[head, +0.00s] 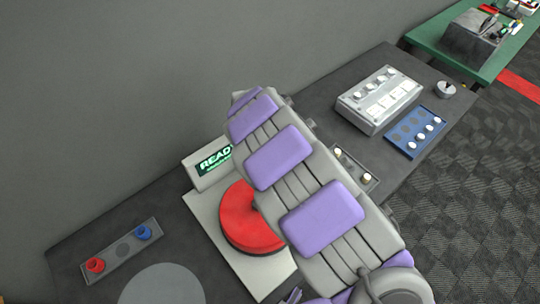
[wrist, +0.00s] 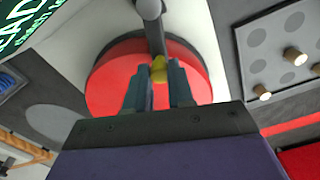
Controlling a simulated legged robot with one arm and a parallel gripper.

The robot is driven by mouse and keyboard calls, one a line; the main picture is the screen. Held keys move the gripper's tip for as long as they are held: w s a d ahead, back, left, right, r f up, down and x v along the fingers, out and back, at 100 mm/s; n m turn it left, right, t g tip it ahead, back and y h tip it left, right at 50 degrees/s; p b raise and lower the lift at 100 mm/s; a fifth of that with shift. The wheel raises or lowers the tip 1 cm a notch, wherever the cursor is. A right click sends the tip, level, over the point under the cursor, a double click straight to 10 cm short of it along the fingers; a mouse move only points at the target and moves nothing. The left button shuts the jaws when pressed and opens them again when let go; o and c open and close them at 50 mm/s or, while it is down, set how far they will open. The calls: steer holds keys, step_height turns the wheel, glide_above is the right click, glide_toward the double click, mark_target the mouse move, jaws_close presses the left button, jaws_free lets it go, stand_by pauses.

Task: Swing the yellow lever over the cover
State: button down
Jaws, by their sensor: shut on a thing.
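In the wrist view, my gripper (wrist: 159,80) has its two dark teal fingers shut on the yellow lever tip (wrist: 158,68). A grey lever arm (wrist: 156,38) runs from this tip up to a rounded grey pivot at the top edge. The lever lies over the round red cover (wrist: 108,76), which has a darker red side. In the head view the red cover (head: 243,222) sits on a pale panel, partly behind my purple and grey arm. My arm hides the lever and my gripper there.
A sign reading READY (head: 213,160) stands behind the cover. A strip with red and blue knobs (head: 122,250) lies left. A white box with knobs (head: 378,99) and a blue tray (head: 414,132) stand right on the dark bench. A green table (head: 430,38) is farther back.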

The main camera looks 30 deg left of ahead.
steer(key=shift+s+a+r+m, duration=0.1)
steer(key=shift+s+a+m, duration=0.15)
steer(key=shift+m, duration=0.25)
steer(key=c, duration=1)
jaws_free()
steer(key=shift+w+a, duration=0.1)
steer(key=shift+a, duration=0.1)
steer(key=shift+d, duration=0.1)
steer(key=shift+d+r, duration=0.1)
steer(key=shift+r, duration=0.2)
steer(key=r+p, duration=1.1)
steer(key=r, duration=0.5)
steer(key=shift+a+r, duration=0.2)
